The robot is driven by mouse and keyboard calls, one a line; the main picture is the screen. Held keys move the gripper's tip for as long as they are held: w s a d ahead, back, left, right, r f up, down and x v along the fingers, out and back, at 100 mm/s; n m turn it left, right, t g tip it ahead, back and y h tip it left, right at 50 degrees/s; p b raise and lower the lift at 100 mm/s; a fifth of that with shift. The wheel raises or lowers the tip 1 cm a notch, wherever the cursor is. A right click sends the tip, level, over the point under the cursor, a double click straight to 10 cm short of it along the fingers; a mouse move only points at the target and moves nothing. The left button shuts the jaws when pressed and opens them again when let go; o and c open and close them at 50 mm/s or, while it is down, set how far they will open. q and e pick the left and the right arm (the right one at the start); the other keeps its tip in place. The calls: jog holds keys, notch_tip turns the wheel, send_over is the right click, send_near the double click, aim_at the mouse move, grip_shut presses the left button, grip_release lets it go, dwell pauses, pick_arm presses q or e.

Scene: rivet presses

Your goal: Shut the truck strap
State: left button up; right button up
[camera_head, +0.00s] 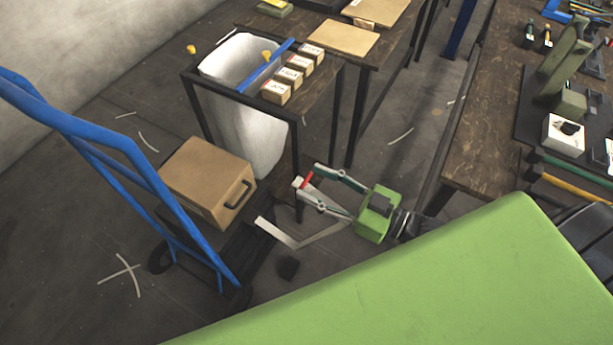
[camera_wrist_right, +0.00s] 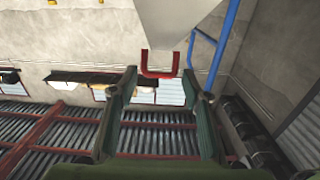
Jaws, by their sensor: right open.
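The blue hand truck (camera_head: 128,165) stands at the left with a brown case (camera_head: 208,180) on its plate. A pale bent band (camera_head: 290,238), apparently the truck strap, reaches out from the truck's front toward my right gripper; its join to the truck is unclear. My right gripper (camera_head: 312,182) is open beside the case, pointing left toward it. A red U-shaped handle (camera_head: 308,179) shows near its fingertips. In the right wrist view, the red handle (camera_wrist_right: 160,65) sits at the end of a pale band (camera_wrist_right: 178,22), between the open fingers. My left gripper is not in view.
A dark table with small labelled boxes (camera_head: 290,75) and a white bin (camera_head: 240,115) stand behind the case. A workbench (camera_head: 475,150) with a green press (camera_head: 562,58) is at the right.

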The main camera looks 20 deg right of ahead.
jog(key=shift+x, duration=1.05)
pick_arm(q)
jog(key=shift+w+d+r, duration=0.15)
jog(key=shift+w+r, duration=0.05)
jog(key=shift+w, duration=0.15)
pick_arm(e)
jog(key=shift+w+a, duration=0.25)
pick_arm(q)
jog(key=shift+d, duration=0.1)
